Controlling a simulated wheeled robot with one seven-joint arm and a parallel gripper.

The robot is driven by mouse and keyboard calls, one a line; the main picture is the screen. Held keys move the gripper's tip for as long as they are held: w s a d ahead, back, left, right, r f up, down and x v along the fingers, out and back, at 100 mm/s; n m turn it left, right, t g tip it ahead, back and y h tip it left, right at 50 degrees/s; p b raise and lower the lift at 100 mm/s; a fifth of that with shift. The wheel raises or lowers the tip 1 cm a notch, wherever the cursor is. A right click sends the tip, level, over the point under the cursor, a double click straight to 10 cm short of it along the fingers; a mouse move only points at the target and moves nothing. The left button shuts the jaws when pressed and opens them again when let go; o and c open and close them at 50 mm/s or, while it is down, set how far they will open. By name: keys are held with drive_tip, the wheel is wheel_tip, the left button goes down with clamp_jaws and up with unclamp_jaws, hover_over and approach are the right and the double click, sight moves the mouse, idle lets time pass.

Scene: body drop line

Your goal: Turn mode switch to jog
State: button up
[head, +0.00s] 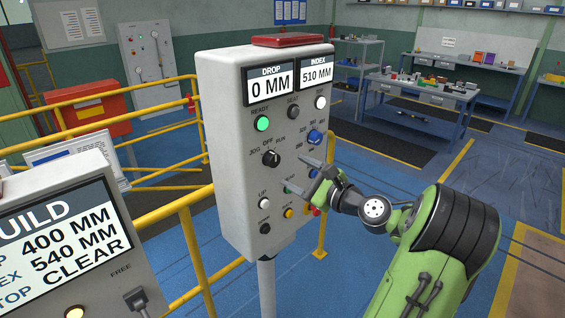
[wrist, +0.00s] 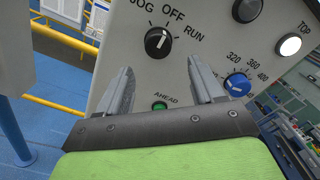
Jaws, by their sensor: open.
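The black mode switch (head: 271,158) is a round knob on the grey control panel (head: 228,150), with JOG, OFF and RUN printed around its top. In the wrist view the knob (wrist: 158,43) has a pale pointer line that appears to point up towards OFF. My gripper (head: 294,175) is open and empty in front of the panel, to the lower right of the switch in the head view. In the wrist view the knob shows just above the gap between my fingertips (wrist: 158,68), apart from both.
A blue selector knob (head: 314,137), a lit green READY lamp (head: 263,124) and several small buttons share the panel. A green AHEAD button (wrist: 160,105) shows between my fingers. A BUILD display (head: 65,235) stands at lower left, with yellow railings (head: 165,212) behind.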

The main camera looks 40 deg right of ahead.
sight(276, 162)
drive_tip(key=w, duration=0.5)
drive_tip(key=shift+w+a+r+p, duration=0.1)
drive_tip(key=shift+a+r+p, duration=0.05)
drive_tip(key=shift+a+p, duration=0.2)
drive_tip(key=shift+w+d, duration=0.1)
drive_tip(key=shift+w, duration=0.25)
drive_tip(key=c, duration=1.1)
drive_tip(key=shift+o, duration=0.2)
